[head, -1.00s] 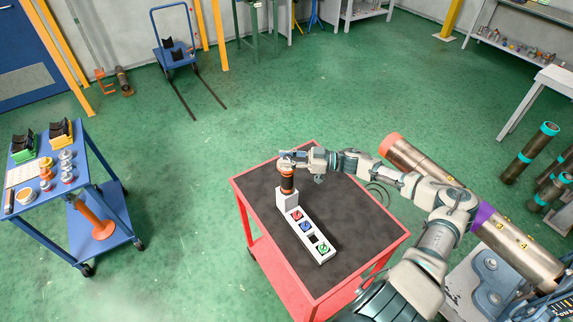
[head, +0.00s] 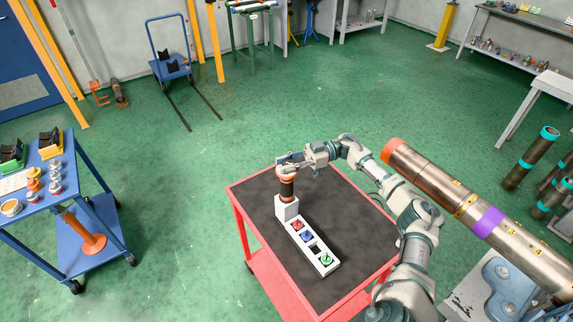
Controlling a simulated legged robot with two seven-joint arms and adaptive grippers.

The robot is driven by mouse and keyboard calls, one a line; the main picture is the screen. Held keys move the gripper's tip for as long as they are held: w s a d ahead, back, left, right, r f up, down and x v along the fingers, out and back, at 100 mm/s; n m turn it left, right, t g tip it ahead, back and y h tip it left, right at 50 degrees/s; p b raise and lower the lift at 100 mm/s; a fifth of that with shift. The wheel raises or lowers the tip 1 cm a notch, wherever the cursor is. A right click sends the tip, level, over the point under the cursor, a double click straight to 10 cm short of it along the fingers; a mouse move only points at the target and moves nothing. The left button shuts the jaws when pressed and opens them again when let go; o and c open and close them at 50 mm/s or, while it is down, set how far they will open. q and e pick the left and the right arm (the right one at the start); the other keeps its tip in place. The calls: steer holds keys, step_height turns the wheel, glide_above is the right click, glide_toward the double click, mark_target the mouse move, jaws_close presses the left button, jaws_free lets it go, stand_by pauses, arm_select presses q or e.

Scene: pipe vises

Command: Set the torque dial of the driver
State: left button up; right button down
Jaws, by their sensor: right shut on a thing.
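The driver (head: 287,187) stands upright, with an orange and dark body, in the tall end block of a white holder (head: 287,210) on the red cart (head: 246,230). My right gripper (head: 289,164) is at the driver's top and is shut on it, seemingly around the dial end. The dial itself is hidden by the gripper, and its markings are too small to read. The holder's low strip carries a red piece (head: 297,226), a blue piece (head: 306,236) and a green piece (head: 326,259), with a dark empty slot between blue and green. My left gripper is not in view.
A large pipe with orange and purple bands (head: 440,185) lies at the right, beside my right arm, over a vise (head: 500,285). A blue trolley (head: 95,250) with small parts stands at the left. The cart's dark top is clear around the holder.

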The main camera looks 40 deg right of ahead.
steer(key=shift+n+g, duration=0.3)
steer(key=shift+g, duration=0.2)
steer(key=c, duration=0.9)
jaws_free()
steer(key=shift+o, duration=0.2)
steer(key=shift+d, duration=0.15)
steer(key=v, duration=1.2)
steer(key=shift+f, duration=0.25)
